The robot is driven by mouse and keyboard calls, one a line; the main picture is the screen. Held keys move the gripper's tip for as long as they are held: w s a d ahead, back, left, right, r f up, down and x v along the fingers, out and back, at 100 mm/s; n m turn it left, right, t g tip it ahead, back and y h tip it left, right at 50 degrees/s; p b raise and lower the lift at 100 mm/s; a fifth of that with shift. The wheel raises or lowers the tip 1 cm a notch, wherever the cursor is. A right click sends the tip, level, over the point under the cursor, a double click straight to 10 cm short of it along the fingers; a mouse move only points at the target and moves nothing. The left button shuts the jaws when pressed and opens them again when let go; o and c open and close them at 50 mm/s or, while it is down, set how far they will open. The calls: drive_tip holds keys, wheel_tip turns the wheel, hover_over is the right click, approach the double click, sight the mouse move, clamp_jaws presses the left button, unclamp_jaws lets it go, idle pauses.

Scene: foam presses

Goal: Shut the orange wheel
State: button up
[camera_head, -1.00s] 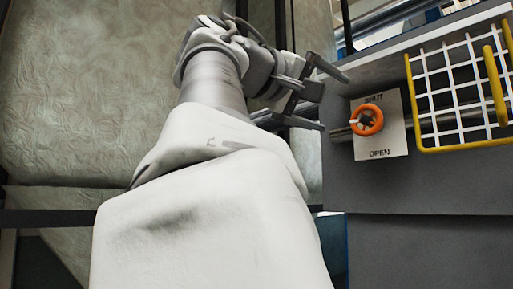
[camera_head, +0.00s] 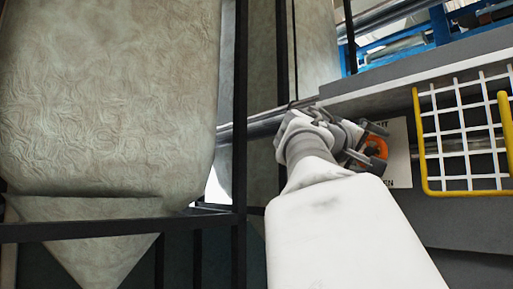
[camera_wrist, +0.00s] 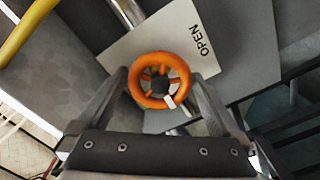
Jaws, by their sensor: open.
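The orange wheel (camera_head: 377,146) is on a pale plate (camera_head: 402,160) fixed to the grey machine front. In the head view my gripper partly covers the wheel and the plate's lettering. The plate there reads OPEN at the right; the SHUT end is not seen. My gripper (camera_wrist: 160,80) is open, with one finger on each side of the wheel. I cannot tell whether the fingers touch the rim.
A white wire basket with a yellow frame (camera_head: 418,140) stands just right of the plate; its yellow bar (camera_wrist: 28,30) shows at the wrist view's upper left. Black posts (camera_head: 240,120) and large pale textured bags (camera_head: 110,100) are at the left.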

drive_tip(key=c, duration=1.1)
drive_tip(key=shift+f+m+b, duration=0.1)
drive_tip(key=shift+m+b, duration=0.2)
drive_tip(key=shift+b, duration=0.15)
drive_tip(key=m+b, duration=0.2)
drive_tip(key=b, duration=0.1)
drive_tip(key=shift+d+f+m, duration=0.1)
drive_tip(key=shift+d+m, duration=0.05)
drive_tip(key=shift+m, duration=0.15)
drive_tip(key=m+b, duration=0.3)
drive_tip(key=m, duration=0.2)
drive_tip(key=shift+m, duration=0.3)
drive_tip(key=m+b, duration=0.1)
drive_tip(key=m, duration=0.3)
drive_tip(key=shift+r+b, duration=0.2)
drive_tip(key=shift+b, duration=0.15)
drive_tip(key=shift+s+m+b, duration=0.1)
drive_tip(key=shift+m+b, duration=0.25)
drive_tip(key=shift+m, duration=1.95)
